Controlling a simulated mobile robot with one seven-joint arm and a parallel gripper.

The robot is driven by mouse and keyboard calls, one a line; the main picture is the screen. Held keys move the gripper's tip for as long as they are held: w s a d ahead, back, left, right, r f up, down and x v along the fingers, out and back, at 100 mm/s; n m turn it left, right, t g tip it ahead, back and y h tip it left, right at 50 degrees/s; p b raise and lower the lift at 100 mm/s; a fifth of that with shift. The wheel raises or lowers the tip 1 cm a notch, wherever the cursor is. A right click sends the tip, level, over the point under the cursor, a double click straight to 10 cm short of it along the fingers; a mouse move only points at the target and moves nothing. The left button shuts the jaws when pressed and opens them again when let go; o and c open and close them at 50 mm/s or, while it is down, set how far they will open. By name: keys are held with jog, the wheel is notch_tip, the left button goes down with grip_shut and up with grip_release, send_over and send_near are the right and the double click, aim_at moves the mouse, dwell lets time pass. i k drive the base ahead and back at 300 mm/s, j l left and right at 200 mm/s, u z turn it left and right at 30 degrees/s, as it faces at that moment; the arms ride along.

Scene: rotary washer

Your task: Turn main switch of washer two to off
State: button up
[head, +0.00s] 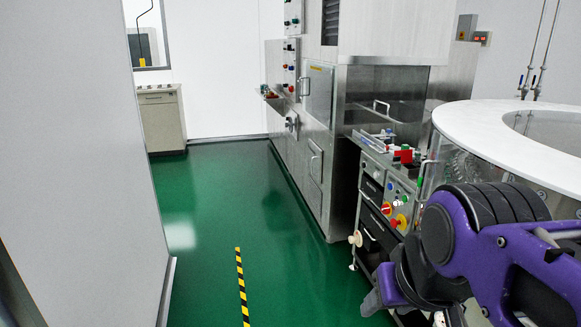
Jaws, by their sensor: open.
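A low control panel (397,190) on the front of the washer unit at centre right carries coloured controls. A red switch (386,208) and a yellow-and-red knob (400,222) sit low on it. Any washer number or switch marking is too small to read, so I cannot tell which is washer two or the switch's position. My purple and black arm fills the lower right, in front of the panel's right side. A grey tip at its lower left end seems to be part of my gripper (373,302); it is open and apart from the panel.
A white-rimmed round tub (460,120) stands at right. A tall steel machine (335,150) with its own controls is behind. The green floor (215,230) is free on the left, with a yellow-black stripe (242,287). A grey wall (85,160) bounds the left; a cabinet (162,118) stands far back.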

aim_at(386, 209)
jog(key=i, duration=1.15)
jog(key=i+j+z, duration=0.1)
jog(key=i+z, duration=0.2)
jog(key=i, duration=0.2)
jog(key=i+j+z, duration=0.3)
jog(key=i, duration=0.2)
jog(key=l, duration=0.1)
